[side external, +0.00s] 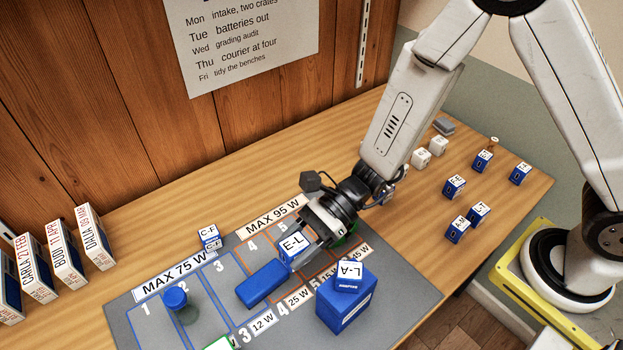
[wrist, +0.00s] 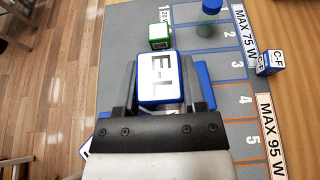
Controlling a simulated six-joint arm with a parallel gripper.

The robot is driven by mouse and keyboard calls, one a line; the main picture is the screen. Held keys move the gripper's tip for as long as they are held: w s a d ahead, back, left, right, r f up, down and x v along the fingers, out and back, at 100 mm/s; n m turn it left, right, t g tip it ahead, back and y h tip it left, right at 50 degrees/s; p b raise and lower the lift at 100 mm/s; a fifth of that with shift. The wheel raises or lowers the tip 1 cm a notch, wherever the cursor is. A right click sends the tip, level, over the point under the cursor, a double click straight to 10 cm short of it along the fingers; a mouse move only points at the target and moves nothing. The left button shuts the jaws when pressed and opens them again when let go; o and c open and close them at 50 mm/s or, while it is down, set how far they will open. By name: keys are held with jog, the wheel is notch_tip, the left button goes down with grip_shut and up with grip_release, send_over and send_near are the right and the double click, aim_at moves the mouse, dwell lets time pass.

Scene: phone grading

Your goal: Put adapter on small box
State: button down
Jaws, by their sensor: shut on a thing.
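My gripper (side external: 302,240) is shut on a blue-sided, white-topped adapter marked E-L (side external: 292,246), over the grey mat. In the wrist view, the adapter (wrist: 157,75) sits between the fingers of my gripper (wrist: 158,92), its label facing the camera. A low, plain blue box (side external: 263,284) lies on the mat, just left of and below the held adapter in the side view; I cannot tell whether they touch. A larger blue box (side external: 345,306) stands to the right, with a block marked L-A (side external: 350,276) on top. I cannot tell which blue box is the small box.
The grey mat (side external: 125,318) has numbered lanes under MAX 75 W and MAX 95 W labels. A blue-lidded jar (side external: 175,298), a C-F block (side external: 209,238) and a green-edged block (wrist: 160,36) are nearby. Several more blocks (side external: 454,186) stand at the right.

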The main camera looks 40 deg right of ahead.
jog(key=s+a+r, duration=0.1)
jog(key=s+a, duration=0.6)
jog(key=s, duration=0.3)
jog(key=shift+s+a+r, duration=0.15)
jog(key=shift+s+a, duration=0.1)
jog(key=shift+a, duration=0.1)
send_over(214, 346)
jog(key=s, duration=0.2)
jog(key=f, duration=0.6)
jog(key=d+f, duration=0.1)
jog(key=f, duration=0.2)
jog(key=shift+s, duration=0.15)
jog(key=shift+a+f, duration=0.2)
jog(key=shift+w+f, duration=0.1)
jog(key=shift+w, duration=0.1)
jog(key=shift+w+a+f, duration=0.1)
jog(key=shift+a+f, duration=0.1)
jog(key=shift+f, duration=1.5)
